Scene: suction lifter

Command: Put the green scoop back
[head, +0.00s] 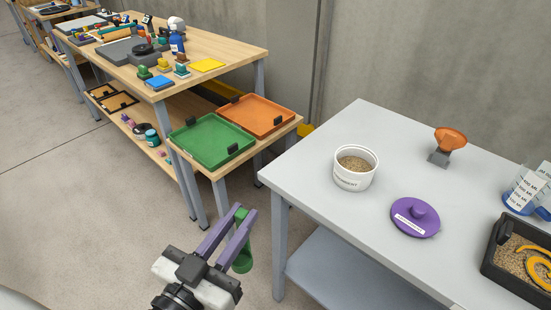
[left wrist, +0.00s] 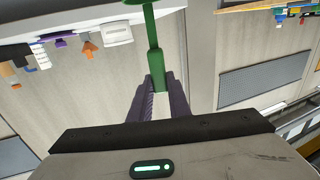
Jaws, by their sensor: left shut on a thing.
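The green scoop (head: 243,260) is held by my left gripper (head: 242,214), whose purple fingers are shut on it. It hangs in the air left of the grey table's front-left corner, apart from the table. In the left wrist view the scoop (left wrist: 154,58) stands up from between the fingers (left wrist: 156,98), partly cut off at the top edge. A white tub (head: 341,180) of granules stands open on the grey table. A purple lid (head: 415,222) with a label lies beside it. My right gripper is not in view.
A green tray (head: 196,146) and an orange tray (head: 258,113) lie on the wooden bench. Floor is free between the tables.

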